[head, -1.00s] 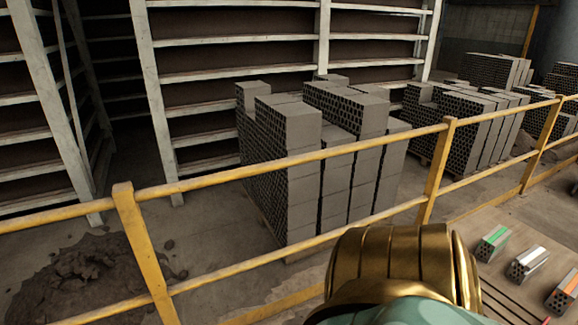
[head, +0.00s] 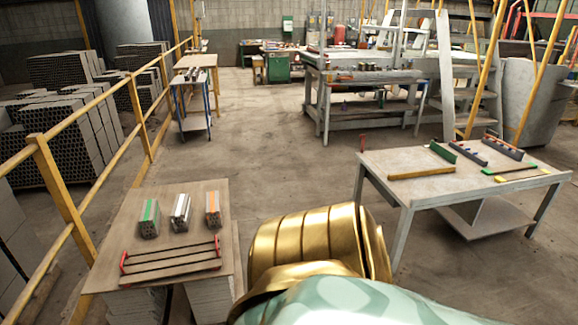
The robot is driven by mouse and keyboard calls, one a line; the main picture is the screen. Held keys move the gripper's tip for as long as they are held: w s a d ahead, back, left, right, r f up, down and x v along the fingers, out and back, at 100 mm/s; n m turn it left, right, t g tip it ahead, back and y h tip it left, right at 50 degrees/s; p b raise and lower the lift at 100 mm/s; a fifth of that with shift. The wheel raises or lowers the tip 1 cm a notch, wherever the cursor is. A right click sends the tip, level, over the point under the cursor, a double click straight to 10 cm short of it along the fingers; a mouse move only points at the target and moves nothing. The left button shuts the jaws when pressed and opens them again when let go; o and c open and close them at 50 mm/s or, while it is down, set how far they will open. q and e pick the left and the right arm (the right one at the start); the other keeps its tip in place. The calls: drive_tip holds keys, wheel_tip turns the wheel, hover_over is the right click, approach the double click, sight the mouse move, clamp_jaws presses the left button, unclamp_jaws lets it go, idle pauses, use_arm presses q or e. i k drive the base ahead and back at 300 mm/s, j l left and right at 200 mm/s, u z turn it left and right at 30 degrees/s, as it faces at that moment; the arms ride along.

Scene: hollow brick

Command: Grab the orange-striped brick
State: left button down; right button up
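The orange-striped brick (head: 213,210) is a small grey hollow brick with an orange stripe along its top. It sits at the right end of a row of three on a low board-topped table (head: 196,281) at the left of the head view. A white-striped brick (head: 181,212) is in the middle and a green-striped brick (head: 149,218) is at the left, with gaps between them. Neither of my grippers is in view. A gold and pale green part at the bottom centre appears to be mine.
A rack of dark bars with red ends (head: 170,259) lies in front of the bricks. A yellow railing (head: 60,190) runs along the left. A grey workbench (head: 425,188) holding tools stands at the right. Open floor (head: 290,165) lies between the tables.

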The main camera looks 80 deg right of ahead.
sight(213, 208)
drive_tip(key=z, duration=2.4)
